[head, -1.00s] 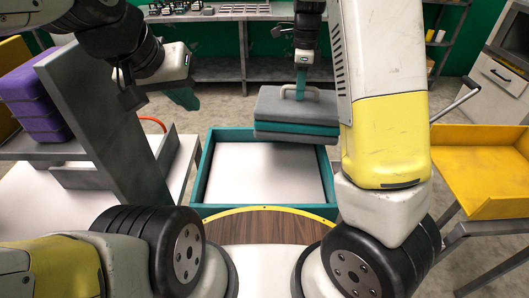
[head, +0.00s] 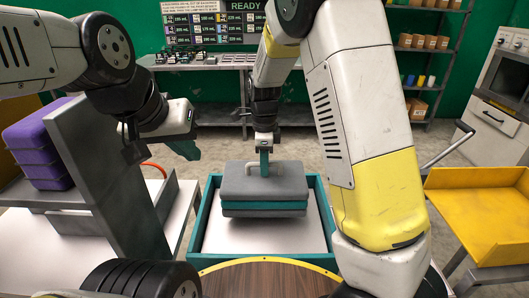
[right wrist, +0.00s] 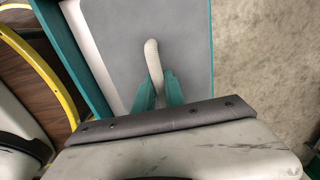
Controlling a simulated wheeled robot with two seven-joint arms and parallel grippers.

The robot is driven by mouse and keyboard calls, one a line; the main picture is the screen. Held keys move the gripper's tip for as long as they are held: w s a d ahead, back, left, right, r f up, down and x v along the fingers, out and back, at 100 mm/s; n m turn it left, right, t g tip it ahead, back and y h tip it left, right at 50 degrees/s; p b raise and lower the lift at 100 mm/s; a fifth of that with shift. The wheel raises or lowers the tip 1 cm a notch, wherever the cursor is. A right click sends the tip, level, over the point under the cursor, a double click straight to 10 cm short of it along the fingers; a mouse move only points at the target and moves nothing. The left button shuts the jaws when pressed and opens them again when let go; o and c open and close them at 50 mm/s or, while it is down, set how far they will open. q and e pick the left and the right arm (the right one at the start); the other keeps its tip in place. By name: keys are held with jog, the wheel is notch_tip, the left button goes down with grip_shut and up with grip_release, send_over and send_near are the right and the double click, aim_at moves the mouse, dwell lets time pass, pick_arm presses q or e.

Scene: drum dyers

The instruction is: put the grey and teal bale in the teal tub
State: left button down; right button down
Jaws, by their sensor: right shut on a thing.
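The grey and teal bale (head: 263,184) is a layered block with a handle on top. In the head view it hangs over the teal tub (head: 195,233), whose white floor shows in front of and beside it. My right gripper (head: 264,170) is shut on the bale's handle. In the right wrist view the teal fingers (right wrist: 159,92) close on the pale handle (right wrist: 152,58), above the grey top of the bale (right wrist: 185,35). I cannot tell whether the bale touches the tub's floor. My left gripper (head: 188,150) is at the left, apart from the bale; its fingers are seen edge-on.
Purple stacked blocks (head: 42,145) stand on a grey shelf at the left. A yellow tray (head: 480,205) is on a cart at the right. A grey bench (head: 212,62) runs along the back wall. A yellow-edged wooden surface (head: 265,278) lies in front of the tub.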

jog(key=shift+f, duration=2.1)
